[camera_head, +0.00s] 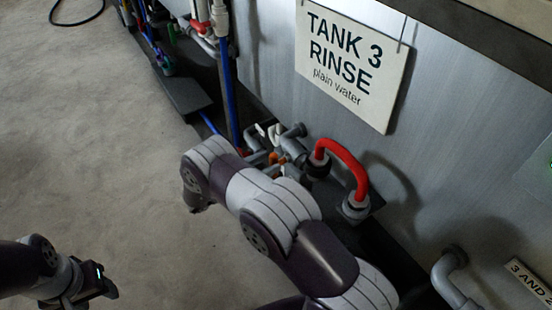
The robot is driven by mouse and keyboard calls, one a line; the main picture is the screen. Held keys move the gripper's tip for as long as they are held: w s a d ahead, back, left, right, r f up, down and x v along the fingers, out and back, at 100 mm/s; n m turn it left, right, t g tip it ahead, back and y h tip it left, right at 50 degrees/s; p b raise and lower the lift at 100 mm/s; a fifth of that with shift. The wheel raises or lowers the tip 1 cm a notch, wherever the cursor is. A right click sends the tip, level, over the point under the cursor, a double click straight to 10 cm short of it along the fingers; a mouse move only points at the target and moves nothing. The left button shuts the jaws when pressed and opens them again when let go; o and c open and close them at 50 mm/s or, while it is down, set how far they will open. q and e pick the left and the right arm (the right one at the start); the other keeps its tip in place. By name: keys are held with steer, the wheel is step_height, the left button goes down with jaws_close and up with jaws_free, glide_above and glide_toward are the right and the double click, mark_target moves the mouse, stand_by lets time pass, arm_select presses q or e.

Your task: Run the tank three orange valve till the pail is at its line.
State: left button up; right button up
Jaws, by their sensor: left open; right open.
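A small orange part (277,158), which looks like the orange valve, shows among grey pipe fittings low on the tank wall. The white sign reading "TANK 3 RINSE plain water" (350,62) hangs above it. My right arm crosses the middle of the view just in front of these fittings and covers part of them. Its gripper is not clearly visible; the arm's far end points down and away. My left gripper (93,291) is open and empty at the lower left, over bare floor and well away from the valve. I see no pail or fill line.
A red bent pipe (345,160) rises from dark fittings right of the valve. A blue pipe (228,95) and more pipework stand along the wall behind. A grey elbow pipe (450,275) sticks out at lower right. The concrete floor (95,140) at left is clear.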

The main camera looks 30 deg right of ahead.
mark_target(270, 161)
steer(key=d, duration=0.4)
steer(key=shift+w+d+b, duration=0.2)
steer(key=shift+d+b, duration=0.05)
steer(key=shift+b, duration=0.1)
jaws_close()
steer(key=shift+n, duration=0.4)
steer(key=shift+w+n+p, duration=0.25)
steer(key=shift+n+p, duration=0.5)
steer(key=shift+n, duration=0.15)
steer(key=shift+w+f+n+p, duration=0.15)
steer(key=shift+w+n+p, duration=0.1)
steer(key=shift+n, duration=0.85)
steer(key=shift+w+f+n+p, duration=0.1)
steer(key=shift+w+n+p, duration=0.1)
steer(key=shift+n, duration=0.9)
jaws_free()
steer(key=shift+a, duration=0.1)
